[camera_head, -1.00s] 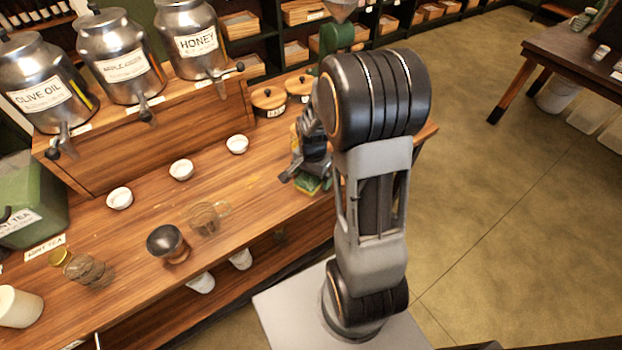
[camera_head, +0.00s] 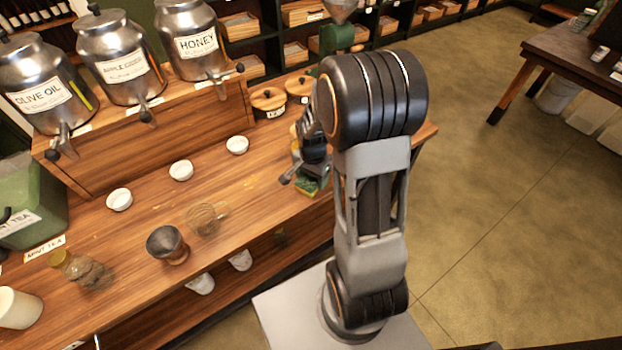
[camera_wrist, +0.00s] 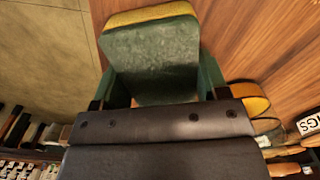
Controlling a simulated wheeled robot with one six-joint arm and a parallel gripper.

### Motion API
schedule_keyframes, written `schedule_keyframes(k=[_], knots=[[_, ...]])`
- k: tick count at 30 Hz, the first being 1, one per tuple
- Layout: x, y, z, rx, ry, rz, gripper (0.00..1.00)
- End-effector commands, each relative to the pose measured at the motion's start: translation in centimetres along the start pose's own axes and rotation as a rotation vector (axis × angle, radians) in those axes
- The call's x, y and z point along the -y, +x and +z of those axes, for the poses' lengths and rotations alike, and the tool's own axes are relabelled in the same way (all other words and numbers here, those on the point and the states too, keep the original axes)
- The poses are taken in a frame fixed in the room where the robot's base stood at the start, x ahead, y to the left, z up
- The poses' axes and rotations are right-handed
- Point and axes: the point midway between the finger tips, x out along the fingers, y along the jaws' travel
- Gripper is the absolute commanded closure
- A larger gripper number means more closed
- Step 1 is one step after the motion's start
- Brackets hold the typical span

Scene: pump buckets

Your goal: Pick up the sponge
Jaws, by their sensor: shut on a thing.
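The sponge (camera_head: 307,186), green with a yellow layer, is at the right part of the wooden counter, partly hidden by my gripper (camera_head: 298,180). In the wrist view the sponge (camera_wrist: 152,55) shows its green face and a yellow edge at the top. My gripper (camera_wrist: 160,92) has one finger on each side of the sponge and is shut on it. The sponge is over or on the counter; I cannot tell whether it touches the wood.
The wooden counter (camera_head: 255,195) holds several small white bowls (camera_head: 181,170), a glass cup (camera_head: 205,217) and a dark-topped cup (camera_head: 168,244). Steel dispensers (camera_head: 122,58) stand on a raised shelf behind. Lidded pots (camera_head: 268,101) stand beyond my gripper. Open floor (camera_head: 500,230) lies to the right.

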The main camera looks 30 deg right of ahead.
Motion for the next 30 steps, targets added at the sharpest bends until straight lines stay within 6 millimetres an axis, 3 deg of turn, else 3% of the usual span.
schedule_keyframes(k=[7,13,22,30], knots=[[0.0,-0.7,0.0,-0.001,0.0,-0.001,0.57],[0.1,-3.4,-0.1,-0.003,-0.001,-0.003,0.57],[-4.7,-9.4,1.9,-0.005,0.002,-0.005,0.57],[-9.6,-11.5,4.0,-0.003,0.003,-0.002,0.57]])
